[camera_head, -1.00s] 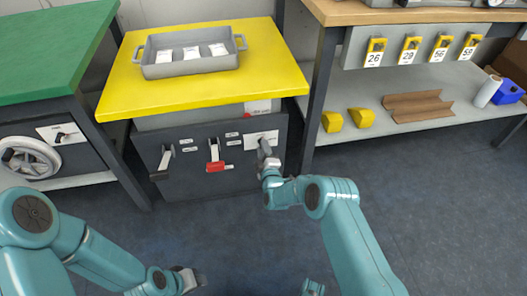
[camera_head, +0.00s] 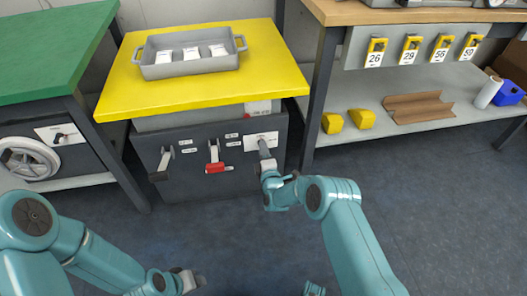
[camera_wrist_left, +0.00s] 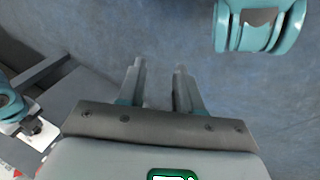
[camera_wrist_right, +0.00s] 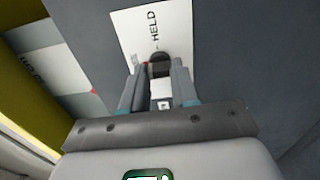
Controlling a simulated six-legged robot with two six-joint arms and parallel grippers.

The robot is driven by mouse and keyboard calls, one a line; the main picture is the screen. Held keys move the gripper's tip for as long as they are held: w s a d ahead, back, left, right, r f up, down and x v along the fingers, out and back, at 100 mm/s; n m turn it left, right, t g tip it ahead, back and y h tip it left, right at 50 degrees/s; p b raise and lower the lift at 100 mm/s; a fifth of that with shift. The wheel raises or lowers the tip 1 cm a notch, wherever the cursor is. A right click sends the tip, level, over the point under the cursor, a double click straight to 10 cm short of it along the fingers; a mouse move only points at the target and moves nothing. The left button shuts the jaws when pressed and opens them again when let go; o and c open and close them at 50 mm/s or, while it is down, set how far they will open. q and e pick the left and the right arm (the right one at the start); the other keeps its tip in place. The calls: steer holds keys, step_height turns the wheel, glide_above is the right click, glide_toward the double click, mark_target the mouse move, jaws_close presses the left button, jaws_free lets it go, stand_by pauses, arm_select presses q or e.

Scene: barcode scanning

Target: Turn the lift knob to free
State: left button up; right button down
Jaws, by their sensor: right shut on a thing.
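The lift knob (camera_wrist_right: 160,64) is small and dark on a white plate (camera_wrist_right: 178,32) marked HELD, seen in the right wrist view. A small red mark shows at its left side. My right gripper (camera_wrist_right: 156,84) is shut on the knob, and its fingers hide part of it and of the plate's other lettering. In the head view the right gripper (camera_head: 265,151) reaches the same plate (camera_head: 254,140) at the right of the dark cabinet front. My left gripper (camera_wrist_left: 159,72) is open and empty above the floor; in the head view it shows at the bottom (camera_head: 196,281).
The cabinet (camera_head: 195,187) also carries a red-handled lever (camera_head: 217,168) and a dark-handled lever (camera_head: 159,176), left of the knob. A yellow top (camera_head: 265,80) above bears a grey tray (camera_head: 190,69). Open floor (camera_head: 430,210) lies at the right.

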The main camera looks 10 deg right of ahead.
steer(key=c, duration=0.9)
jaws_free()
arm_select(q)
steer(key=shift+r, duration=0.1)
arm_select(e)
steer(key=shift+o, duration=0.2)
arm_select(q)
steer(key=s+d+r+g+p, duration=0.1)
steer(key=s+r+p, duration=0.3)
steer(key=r+p, duration=0.3)
steer(key=shift+s+g, duration=0.2)
steer(key=shift+g, duration=0.2)
arm_select(e)
steer(key=s, duration=1.6)
steer(key=shift+s, duration=0.2)
